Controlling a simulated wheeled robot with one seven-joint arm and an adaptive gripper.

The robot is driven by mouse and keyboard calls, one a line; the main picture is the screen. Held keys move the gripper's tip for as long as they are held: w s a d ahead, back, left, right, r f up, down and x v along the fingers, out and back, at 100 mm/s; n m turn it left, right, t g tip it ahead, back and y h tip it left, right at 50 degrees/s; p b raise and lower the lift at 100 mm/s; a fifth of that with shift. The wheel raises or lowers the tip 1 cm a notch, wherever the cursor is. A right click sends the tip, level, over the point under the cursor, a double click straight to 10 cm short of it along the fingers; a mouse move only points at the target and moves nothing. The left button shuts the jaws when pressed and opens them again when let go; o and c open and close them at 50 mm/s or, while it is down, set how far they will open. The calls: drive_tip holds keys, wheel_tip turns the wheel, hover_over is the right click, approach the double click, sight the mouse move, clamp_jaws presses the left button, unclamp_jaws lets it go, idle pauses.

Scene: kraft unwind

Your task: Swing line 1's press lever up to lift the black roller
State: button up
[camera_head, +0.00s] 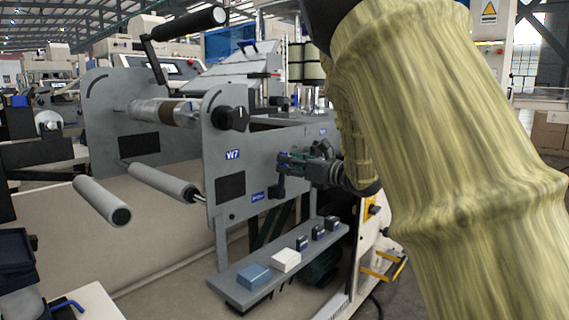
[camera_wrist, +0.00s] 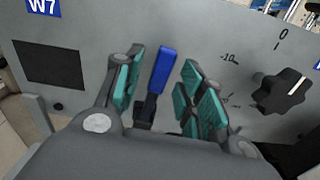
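A lever with a blue grip (camera_wrist: 161,71) and a black lower part stands nearly upright against the grey side plate in the wrist view. My gripper (camera_wrist: 160,90) is open, with its teal finger pads on either side of the lever and a visible gap on each side. In the head view my gripper (camera_head: 283,164) is by the grey plate, right of the "W7" label (camera_head: 232,154); the lever cannot be made out there. A black roller (camera_head: 190,22) on a black arm is high above the grey frame. No line number is readable.
A black dial knob (camera_wrist: 283,92) with a printed scale is right of my gripper. Two grey rollers (camera_head: 163,183) (camera_head: 102,200) stick out at the front left. A low grey shelf (camera_head: 245,292) below holds several small blocks. My arm covers much of the head view's right.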

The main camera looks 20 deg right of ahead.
drive_tip(key=v, duration=0.8)
drive_tip(key=shift+s+d, duration=0.3)
drive_tip(key=shift+f, duration=0.1)
